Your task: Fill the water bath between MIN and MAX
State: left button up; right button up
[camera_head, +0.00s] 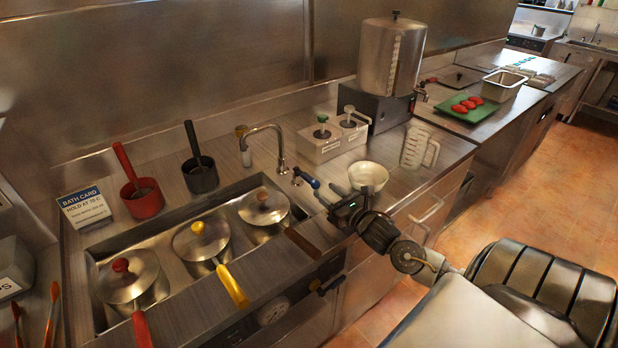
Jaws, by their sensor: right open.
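The water bath (97,300) is a steel basin sunk in the counter, with three lidded pots standing in it: red-handled (130,280), yellow-handled (202,243) and brown-handled (262,208). The water level and any MIN or MAX marks cannot be made out. A curved steel faucet (279,145) stands behind the bath's right end. A blue-tipped tap lever (306,178) is beside it. My right gripper (331,197) is open and empty, just right of and in front of the lever, apparently apart from it. My left gripper is out of view.
A white bowl (368,176) sits close behind my right gripper. A clear measuring jug (419,149) stands further right. A steel urn (391,60), pump dispensers (332,138), red ladle pot (142,198), black pot (200,174) and bath card (84,207) stand around the back.

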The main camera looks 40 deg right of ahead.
aim_at(317, 184)
jog(key=w+p, duration=0.1)
jog(key=w, duration=0.5)
jog(key=shift+w+d, duration=0.1)
jog(key=shift+w, duration=0.2)
jog(key=shift+w+p, duration=0.35)
jog(key=shift+w, duration=0.35)
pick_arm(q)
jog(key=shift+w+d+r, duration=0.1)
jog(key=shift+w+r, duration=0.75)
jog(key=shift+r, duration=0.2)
pick_arm(e)
jog(key=shift+w, duration=0.15)
grip_shut()
